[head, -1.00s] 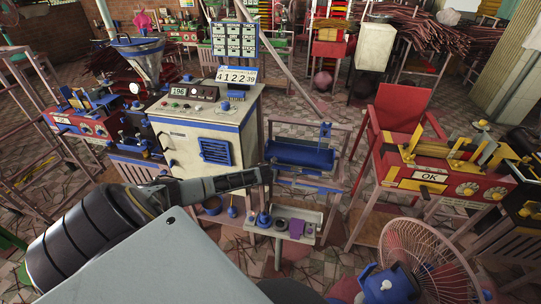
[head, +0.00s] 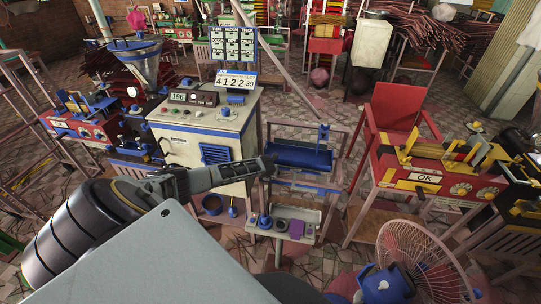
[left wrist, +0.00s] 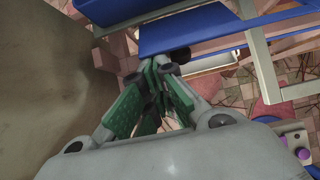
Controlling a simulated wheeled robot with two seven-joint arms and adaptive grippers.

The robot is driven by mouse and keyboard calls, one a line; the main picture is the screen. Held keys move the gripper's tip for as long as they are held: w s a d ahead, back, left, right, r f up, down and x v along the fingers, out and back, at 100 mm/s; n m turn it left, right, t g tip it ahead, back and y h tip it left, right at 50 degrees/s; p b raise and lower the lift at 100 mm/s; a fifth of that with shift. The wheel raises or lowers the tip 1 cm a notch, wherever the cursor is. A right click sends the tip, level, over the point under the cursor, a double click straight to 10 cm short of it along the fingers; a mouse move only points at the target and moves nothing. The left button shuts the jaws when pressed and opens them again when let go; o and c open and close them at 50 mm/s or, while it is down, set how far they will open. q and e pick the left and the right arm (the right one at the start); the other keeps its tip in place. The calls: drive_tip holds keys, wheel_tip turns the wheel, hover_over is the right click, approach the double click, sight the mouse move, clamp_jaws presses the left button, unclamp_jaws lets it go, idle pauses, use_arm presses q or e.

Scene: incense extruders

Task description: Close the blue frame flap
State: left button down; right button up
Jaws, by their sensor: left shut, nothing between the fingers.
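The blue flap (head: 298,156) is a wide blue panel set in a pinkish frame stand (head: 341,150) right of the cream machine. It looks tilted rather than upright. My left gripper (head: 268,165) is at the left end of the flap; I cannot tell from the head view whether they touch. In the left wrist view the blue flap (left wrist: 205,27) crosses the top, just beyond my left gripper (left wrist: 165,68). The green-padded fingers are together, with nothing between them. My right gripper is not in view.
The cream machine (head: 205,137) stands close on the left of my gripper. A small tray (head: 262,231) with blue and purple items is below the frame. A red chair (head: 398,115) and a fan (head: 425,262) stand to the right.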

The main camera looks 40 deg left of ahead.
use_arm(q)
drive_tip(key=shift+w+a+r+p, duration=0.1)
drive_tip(key=shift+w+r+p, duration=0.05)
drive_tip(key=shift+r+p, duration=0.4)
drive_tip(key=w+r, duration=0.1)
drive_tip(key=w+a+r, duration=0.1)
drive_tip(key=shift+r+p, duration=0.3)
drive_tip(key=shift+r, duration=0.05)
drive_tip(key=shift+w+a+r, duration=0.3)
drive_tip(key=shift+w, duration=0.15)
drive_tip(key=shift+w+a+r+b, duration=0.35)
drive_tip(key=shift+w+b, duration=0.15)
drive_tip(key=shift+w, duration=0.1)
drive_tip(key=shift+w+a+r, duration=0.15)
drive_tip(key=shift+w+r, duration=0.05)
drive_tip(key=shift+w, duration=0.15)
